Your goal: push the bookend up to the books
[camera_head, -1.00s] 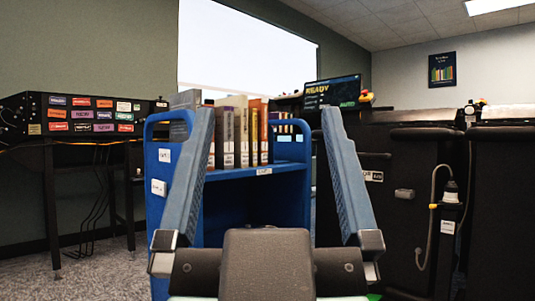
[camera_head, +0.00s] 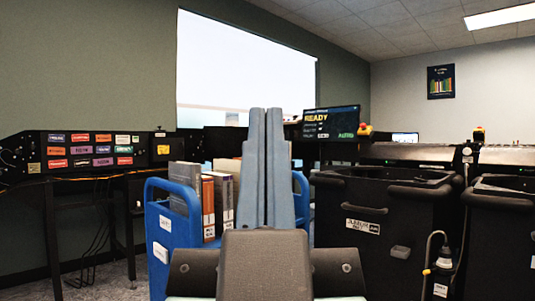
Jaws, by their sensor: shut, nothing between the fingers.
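My gripper (camera_head: 265,115) is shut and empty, its two grey fingers together and pointing up in the middle of the picture. Behind it, books (camera_head: 222,200) stand upright on the blue cart (camera_head: 158,222), with orange and pale spines left of the fingers. A grey upright piece (camera_head: 185,178) stands at the left end of the row. I cannot tell whether it is the bookend or a grey book. The fingers hide the right part of the row and most of the shelf. I cannot tell whether the fingers touch anything there.
Dark wheeled bins (camera_head: 385,215) stand close on the right, below the sorter. A screen (camera_head: 331,122) reading READY is behind them. A black panel with coloured labels (camera_head: 90,150) stands on the left. Carpet (camera_head: 110,280) is clear at lower left.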

